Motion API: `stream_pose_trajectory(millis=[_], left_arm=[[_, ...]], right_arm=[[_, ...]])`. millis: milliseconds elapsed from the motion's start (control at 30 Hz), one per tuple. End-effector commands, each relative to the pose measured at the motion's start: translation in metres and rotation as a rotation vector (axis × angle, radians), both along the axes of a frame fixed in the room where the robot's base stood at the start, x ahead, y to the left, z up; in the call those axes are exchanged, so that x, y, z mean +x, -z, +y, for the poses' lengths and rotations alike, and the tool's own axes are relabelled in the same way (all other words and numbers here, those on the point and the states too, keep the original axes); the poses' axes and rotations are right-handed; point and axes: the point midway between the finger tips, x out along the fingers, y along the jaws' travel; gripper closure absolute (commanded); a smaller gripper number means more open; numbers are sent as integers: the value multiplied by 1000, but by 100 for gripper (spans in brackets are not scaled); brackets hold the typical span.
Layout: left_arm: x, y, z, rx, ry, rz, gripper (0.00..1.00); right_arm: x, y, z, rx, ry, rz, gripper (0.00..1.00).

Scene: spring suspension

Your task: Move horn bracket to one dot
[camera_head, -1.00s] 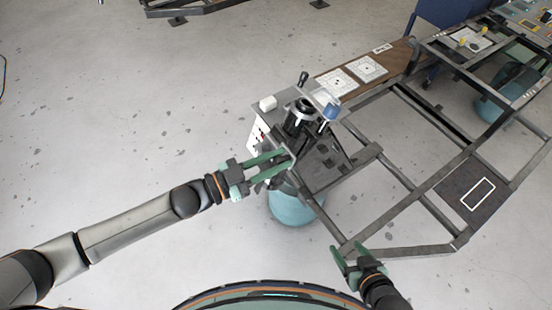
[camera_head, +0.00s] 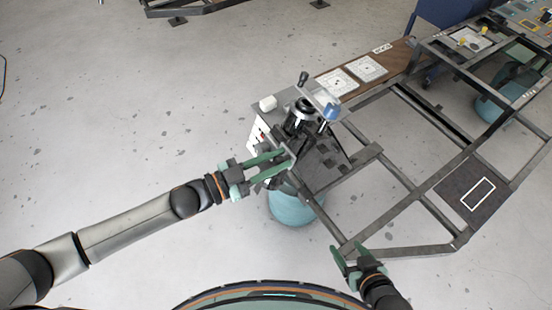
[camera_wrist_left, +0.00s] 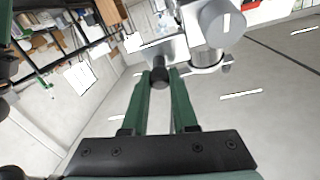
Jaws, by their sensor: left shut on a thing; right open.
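My left gripper (camera_head: 286,160) is at the left side of a dark clamp-like fixture (camera_head: 303,114) on the near corner of the metal frame. In the left wrist view its green fingers (camera_wrist_left: 162,80) are shut on a small dark knob (camera_wrist_left: 160,74), just below a grey metal part (camera_wrist_left: 170,48). I cannot tell for sure which part is the horn bracket. Two white marked plates (camera_head: 337,82) (camera_head: 369,67) lie on the brown board behind the fixture; their marks are too small to read as dots. My right gripper (camera_head: 349,250) is open and empty at the frame's front edge.
The dark metal frame (camera_head: 420,207) has open gaps between its bars. A dark panel with a white rectangle outline (camera_head: 460,186) is at the right. The floor at left is clear.

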Motion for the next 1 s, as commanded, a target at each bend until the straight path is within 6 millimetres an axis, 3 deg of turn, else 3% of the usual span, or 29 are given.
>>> stream_pose_trajectory(millis=[267, 600, 900, 933, 1000], left_arm=[[-1, 5, 1, 0, 0, 1, 100], [-14, 60, 19, 3, -1, 3, 100], [-16, 63, 21, 7, 0, 5, 100], [-16, 63, 21, 8, 0, 6, 72], [-16, 63, 21, 7, 0, 6, 65]], right_arm=[[0, 3, 0, 0, 0, 0, 31], [0, 35, 0, 0, 0, 0, 31], [0, 34, 0, 0, 0, 1, 31], [0, 34, 0, 0, 0, 0, 31], [0, 34, 0, 0, 0, 0, 31]])
